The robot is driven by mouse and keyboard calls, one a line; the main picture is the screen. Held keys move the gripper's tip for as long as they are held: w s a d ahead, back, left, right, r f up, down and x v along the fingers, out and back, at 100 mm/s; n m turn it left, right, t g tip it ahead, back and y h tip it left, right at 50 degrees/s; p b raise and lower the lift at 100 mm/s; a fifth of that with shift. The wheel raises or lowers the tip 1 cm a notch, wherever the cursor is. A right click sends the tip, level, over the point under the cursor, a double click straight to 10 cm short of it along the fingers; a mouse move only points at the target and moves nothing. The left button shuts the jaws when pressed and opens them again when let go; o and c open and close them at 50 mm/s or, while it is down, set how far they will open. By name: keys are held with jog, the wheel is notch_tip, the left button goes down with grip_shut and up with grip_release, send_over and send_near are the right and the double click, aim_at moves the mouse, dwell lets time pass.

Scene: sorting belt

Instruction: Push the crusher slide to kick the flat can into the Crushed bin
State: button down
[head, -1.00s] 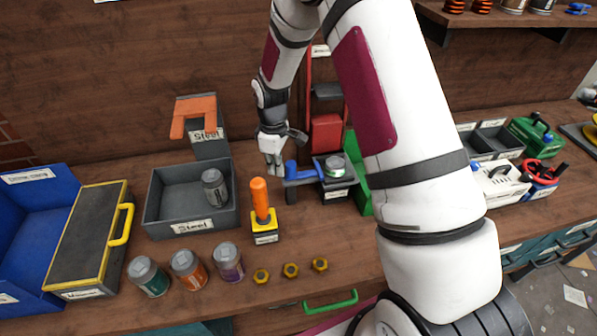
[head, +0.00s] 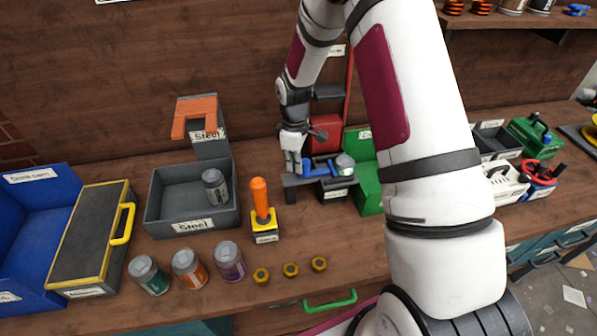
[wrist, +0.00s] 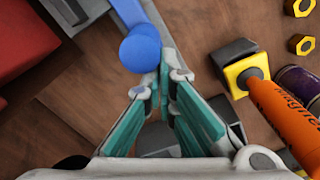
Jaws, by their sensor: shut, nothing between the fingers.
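The crusher has a red block (head: 323,134) above a dark bed (head: 336,189). Its blue slide (head: 322,168) lies pushed in along the bed. The slide's blue knob (wrist: 141,52) shows in the wrist view. The flat can (head: 345,164), silver with some green, sits at the bed's right end, against or over the edge of the green bin (head: 370,192); I cannot tell if it still rests on the bed. My gripper (head: 293,168) is shut and empty, fingers down at the slide's left end. In the wrist view its fingertips (wrist: 168,82) are beside the knob, seemingly touching it.
An orange-handled tool (head: 260,197) in a yellow and black base stands close in front. A grey Steel bin (head: 165,225) holding a can is to the left. My arm hides part of the bench to the right.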

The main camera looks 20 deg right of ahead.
jog(key=shift+s+d, duration=0.25)
jog(key=shift+d, duration=0.85)
jog(key=shift+s+d, duration=0.2)
jog(key=shift+d, duration=0.85)
jog(key=shift+w+a+b, duration=0.55)
jog(key=shift+w+a, duration=0.45)
jog(key=shift+a, duration=4)
notch_tip(320, 180, up, 8)
jog(key=p, duration=0.1)
jog(key=shift+p, duration=0.35)
